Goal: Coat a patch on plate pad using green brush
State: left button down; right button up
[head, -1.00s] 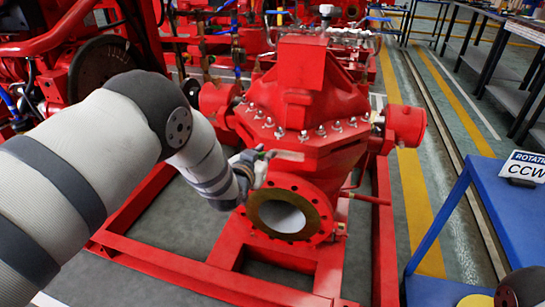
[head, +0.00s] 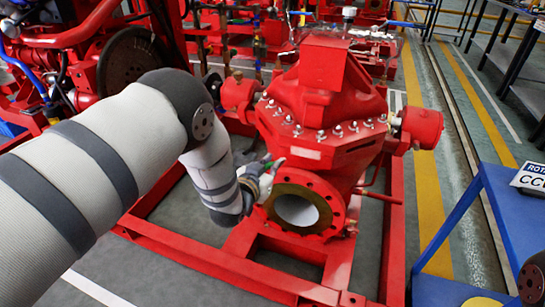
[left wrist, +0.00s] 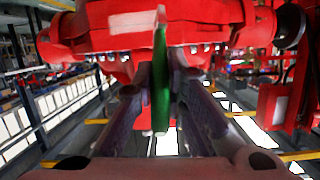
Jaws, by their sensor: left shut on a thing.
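The plate pad looks to be the pale rectangle (head: 304,152) on the red pump casing, above the round flange opening; it also shows as a pale patch (left wrist: 136,19) at the top of the left wrist view. My left gripper (head: 264,175) is just left of and below the pad, beside the flange. It is shut on the green brush (left wrist: 161,88), whose green handle stands between the two fingers in the left wrist view. The brush's upper end points toward the casing; I cannot tell whether it touches. My right gripper is not in view.
The red pump (head: 325,95) stands on a red base frame (head: 205,262). A bolted flange (head: 335,205) lies close to my left gripper. A blue table (head: 500,215) with a sign (head: 532,178) stands at right. Grey floor is open at lower left.

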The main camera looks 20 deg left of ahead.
pick_arm(q)
jog(key=shift+f, duration=0.15)
jog(key=shift+s, duration=0.1)
jog(key=shift+p+v, duration=0.7)
jog(key=shift+v, duration=0.45)
jog(key=shift+s, duration=0.25)
jog(key=shift+s+f, duration=0.1)
jog(key=shift+f, duration=0.2)
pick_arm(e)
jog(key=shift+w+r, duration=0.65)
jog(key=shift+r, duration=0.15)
